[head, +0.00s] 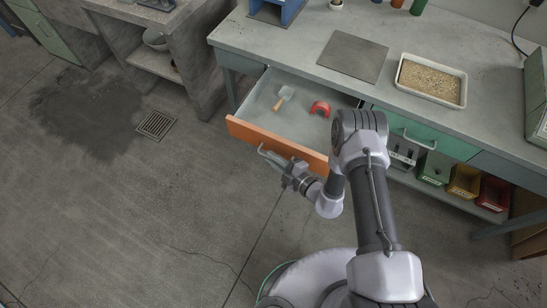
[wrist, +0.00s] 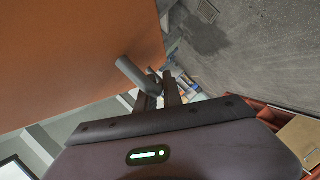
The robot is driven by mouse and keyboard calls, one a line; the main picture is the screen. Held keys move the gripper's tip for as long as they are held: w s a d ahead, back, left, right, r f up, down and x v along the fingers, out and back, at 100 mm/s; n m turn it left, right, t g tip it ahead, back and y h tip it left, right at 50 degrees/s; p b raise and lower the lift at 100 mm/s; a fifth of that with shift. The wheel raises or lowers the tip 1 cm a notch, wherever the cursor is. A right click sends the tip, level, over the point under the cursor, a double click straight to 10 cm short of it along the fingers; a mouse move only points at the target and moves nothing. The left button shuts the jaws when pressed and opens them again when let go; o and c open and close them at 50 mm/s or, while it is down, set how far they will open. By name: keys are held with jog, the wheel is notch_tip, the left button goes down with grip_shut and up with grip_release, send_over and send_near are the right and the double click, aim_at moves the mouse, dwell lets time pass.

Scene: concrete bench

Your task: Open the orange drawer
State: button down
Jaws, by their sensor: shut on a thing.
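The orange drawer (head: 276,138) is pulled out from under the bench, and its grey inside shows in the head view. A tool with a wooden handle (head: 283,97) and a red curved piece (head: 320,108) lie in it. My gripper (head: 283,167) is at the drawer's front, shut on the grey bar handle (head: 268,153). In the wrist view the orange front (wrist: 75,55) fills the upper left, and the handle (wrist: 132,74) runs between my gripper's fingers (wrist: 160,92). My arm hides the drawer's right end in the head view.
The bench top (head: 285,45) holds a dark square plate (head: 353,57) and a tray of grains (head: 431,80). A green drawer (head: 425,133) is to the right, above green, yellow and red bins (head: 464,181). The floor (head: 150,215) at front left is clear, with a drain grate (head: 156,125).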

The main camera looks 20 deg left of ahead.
jog(key=c, duration=1.5)
grip_release()
jog(key=p+v, duration=0.4)
jog(key=v, duration=1.3)
jog(key=shift+s, duration=0.2)
jog(key=shift+d+r, duration=0.15)
